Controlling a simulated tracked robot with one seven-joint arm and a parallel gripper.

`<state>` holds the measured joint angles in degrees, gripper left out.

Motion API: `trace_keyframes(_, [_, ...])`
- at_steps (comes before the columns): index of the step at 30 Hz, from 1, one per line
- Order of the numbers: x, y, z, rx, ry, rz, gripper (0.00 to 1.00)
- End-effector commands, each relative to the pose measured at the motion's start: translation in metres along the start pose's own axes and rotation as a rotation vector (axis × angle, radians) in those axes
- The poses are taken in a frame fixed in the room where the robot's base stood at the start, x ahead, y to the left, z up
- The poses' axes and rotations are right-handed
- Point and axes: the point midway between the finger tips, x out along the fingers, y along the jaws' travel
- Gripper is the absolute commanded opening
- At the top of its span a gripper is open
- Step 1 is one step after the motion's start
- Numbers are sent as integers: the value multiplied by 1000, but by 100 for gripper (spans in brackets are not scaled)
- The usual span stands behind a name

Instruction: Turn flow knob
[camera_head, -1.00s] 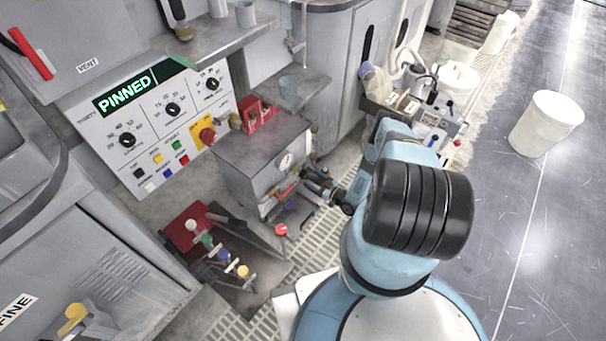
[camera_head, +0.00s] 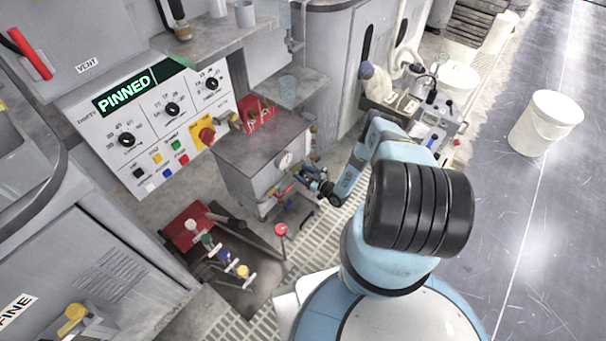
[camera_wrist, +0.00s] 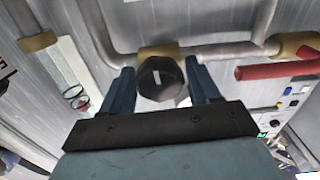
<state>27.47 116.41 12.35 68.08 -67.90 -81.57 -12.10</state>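A dark faceted knob with a pale mark on its face (camera_wrist: 160,80) sits on a brass fitting of a grey pipe in the wrist view; I take it to be the flow knob. My gripper (camera_wrist: 158,68) is open, with one blue finger to the left of the knob and one to the right. The knob lies between the fingers with narrow gaps; contact cannot be told. In the head view my gripper (camera_head: 308,180) is at the front of a grey metal box (camera_head: 262,143), below its round gauge (camera_head: 285,160). The knob cannot be made out there.
A red tube (camera_wrist: 280,70) and a brass fitting (camera_wrist: 293,45) are right of the knob. A sight tube (camera_wrist: 75,92) is at left. In the head view a red-balled lever (camera_head: 281,230) stands close to my gripper. A control panel reads PINNED (camera_head: 124,95).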

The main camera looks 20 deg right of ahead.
Motion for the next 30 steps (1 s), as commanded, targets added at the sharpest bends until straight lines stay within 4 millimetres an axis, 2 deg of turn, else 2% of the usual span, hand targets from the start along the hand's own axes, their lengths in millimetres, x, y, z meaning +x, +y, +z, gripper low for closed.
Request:
trace_keyframes(1, [0, 0, 0, 0, 0, 0, 56])
trace_keyframes(12, [0, 0, 0, 0, 0, 0, 22])
trace_keyframes(20, [0, 0, 0, 35, 0, 0, 22])
trace_keyframes(30, [0, 1, 0, 242, -1, 0, 22])
